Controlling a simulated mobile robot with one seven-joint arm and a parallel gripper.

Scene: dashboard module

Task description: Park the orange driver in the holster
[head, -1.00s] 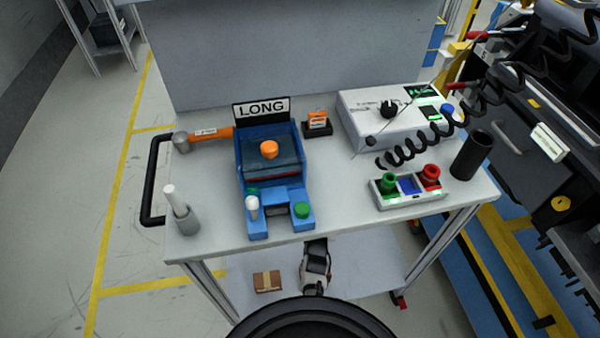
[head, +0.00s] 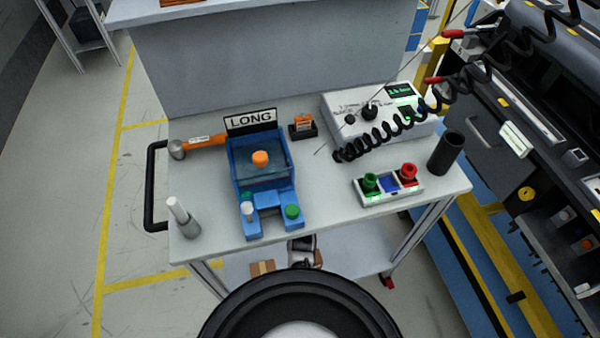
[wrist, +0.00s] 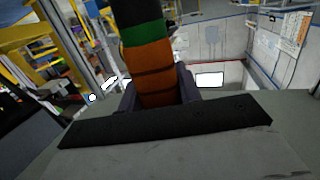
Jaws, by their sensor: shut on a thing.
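In the wrist view, my gripper (wrist: 158,88) is shut on the orange driver (wrist: 156,68). The driver has an orange body with dark bands, a green band above and a black part at the top of the picture. A black open-topped cylinder (head: 446,153), which looks like the holster, stands upright at the right end of the cart top in the head view. It looks empty, though its inside is dark. My gripper and the driver do not show in the head view, so their distance from the cylinder cannot be told.
On the cart top (head: 330,215) stand a blue fixture (head: 262,190) with a LONG sign, a white control box (head: 385,112), a socket tray (head: 388,186), an orange-handled hammer (head: 203,141) and a grey holder (head: 187,222).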

